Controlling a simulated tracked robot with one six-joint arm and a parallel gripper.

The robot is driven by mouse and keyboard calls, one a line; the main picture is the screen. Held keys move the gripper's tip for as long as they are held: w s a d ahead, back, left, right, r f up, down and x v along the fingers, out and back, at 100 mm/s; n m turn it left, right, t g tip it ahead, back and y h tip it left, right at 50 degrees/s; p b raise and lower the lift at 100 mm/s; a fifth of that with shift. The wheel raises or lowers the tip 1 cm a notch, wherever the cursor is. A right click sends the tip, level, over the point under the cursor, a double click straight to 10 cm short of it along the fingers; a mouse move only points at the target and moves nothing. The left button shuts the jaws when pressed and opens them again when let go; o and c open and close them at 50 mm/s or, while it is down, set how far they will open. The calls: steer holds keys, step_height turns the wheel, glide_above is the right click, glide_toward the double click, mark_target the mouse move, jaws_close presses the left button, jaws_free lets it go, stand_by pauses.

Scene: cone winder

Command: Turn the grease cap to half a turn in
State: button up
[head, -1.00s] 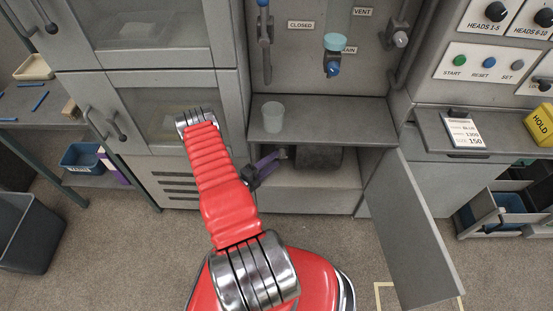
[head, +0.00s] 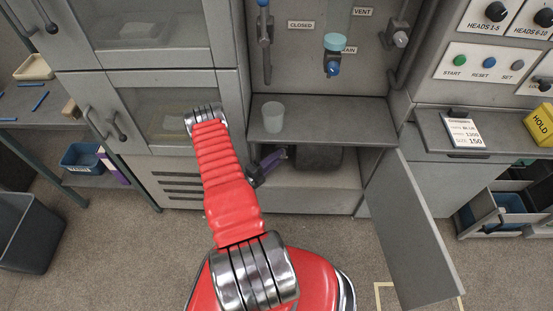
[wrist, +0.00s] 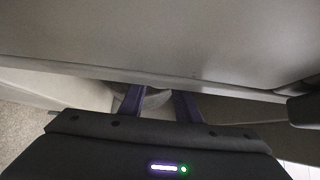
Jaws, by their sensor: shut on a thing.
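My gripper (head: 277,157) reaches into the low open compartment under the grey shelf, its purple fingers pointing inward. In the wrist view my gripper (wrist: 158,103) has its two fingers on either side of a rounded grey thing, which I take to be the grease cap (wrist: 158,97). It is shut on that cap. Most of the cap is hidden by the fingers and the compartment's shadow, and no turn mark on it can be read.
The grey shelf (head: 330,118) runs just above my gripper and carries a translucent cup (head: 273,117). A dark rounded block (head: 318,157) sits in the compartment to the right. The open door (head: 415,235) hangs at the right.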

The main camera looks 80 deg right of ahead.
steer(key=shift+f, duration=0.1)
steer(key=shift+c, duration=1.4)
steer(key=shift+m+t+y, duration=0.3)
steer(key=shift+m+y, duration=0.2)
steer(key=o, duration=1.1)
steer(key=shift+c, duration=0.2)
